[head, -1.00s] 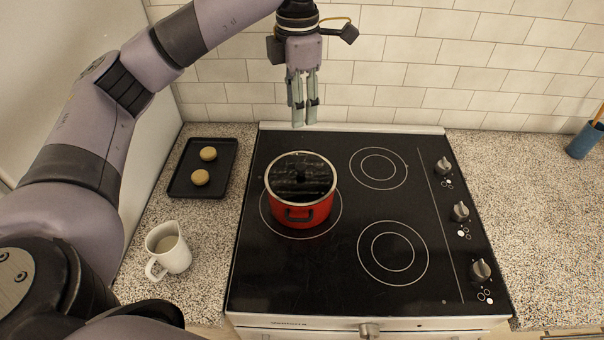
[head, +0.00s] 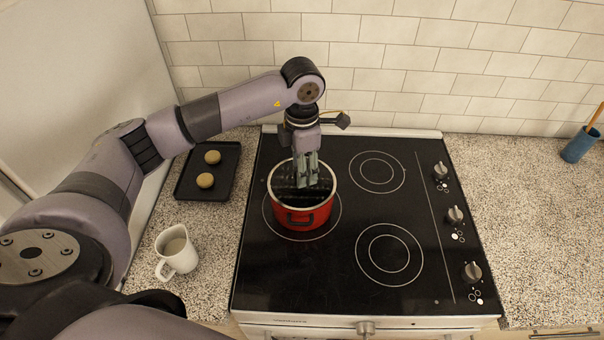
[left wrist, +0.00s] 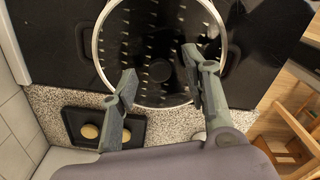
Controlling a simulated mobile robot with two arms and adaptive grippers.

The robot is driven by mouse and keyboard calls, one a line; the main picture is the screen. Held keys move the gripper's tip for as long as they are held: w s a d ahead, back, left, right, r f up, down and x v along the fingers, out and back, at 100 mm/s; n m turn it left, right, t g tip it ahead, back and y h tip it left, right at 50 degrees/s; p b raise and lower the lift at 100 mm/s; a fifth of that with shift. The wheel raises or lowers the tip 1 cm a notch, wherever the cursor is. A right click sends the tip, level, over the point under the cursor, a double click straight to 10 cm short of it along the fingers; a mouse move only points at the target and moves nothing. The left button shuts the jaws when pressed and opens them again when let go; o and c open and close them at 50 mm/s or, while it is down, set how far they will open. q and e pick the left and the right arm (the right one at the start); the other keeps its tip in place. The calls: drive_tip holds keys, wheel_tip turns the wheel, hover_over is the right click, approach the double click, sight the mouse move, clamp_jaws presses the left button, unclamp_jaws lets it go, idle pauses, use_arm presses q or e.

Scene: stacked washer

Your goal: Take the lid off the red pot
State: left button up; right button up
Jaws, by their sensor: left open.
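I cannot tell whether the fingertips touch the lid. My right gripper is not in view.
A dark tray (head: 229,182) with two round buns lies on the counter left of the cooktop (head: 345,285). A white pitcher (head: 177,254) stands in front of it. A tiled wall is behind. The cooktop's other rings are clear.

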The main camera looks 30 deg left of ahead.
use_arm(q)
drive_tip(key=shift+f, duration=0.8)
drive_tip(key=shift+c, duration=0.3)
clamp_jaws()
drive_tip(key=shift+r, duration=0.1)
